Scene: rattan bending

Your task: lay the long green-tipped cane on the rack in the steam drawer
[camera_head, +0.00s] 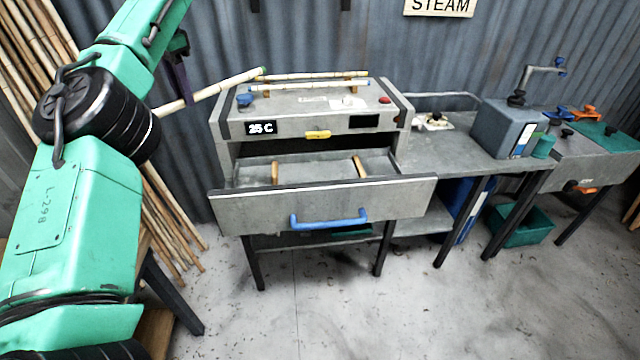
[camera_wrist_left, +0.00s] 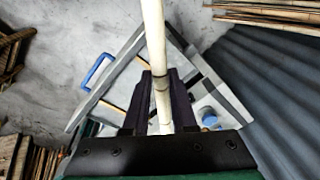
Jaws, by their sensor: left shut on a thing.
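The steam drawer (camera_head: 250,209) is pulled open, with a blue handle (camera_head: 328,219). Inside it, two wooden rack bars (camera_head: 275,173) and (camera_head: 360,167) show, with no cane on them. My right gripper is not in view.
The steam box (camera_head: 310,100) reads 25 C and bears two other canes (camera_head: 310,76) on top. Several canes (camera_head: 170,215) lean at the left wall. A bench with a grey box (camera_head: 500,130) stands at right. Floor in front is free.

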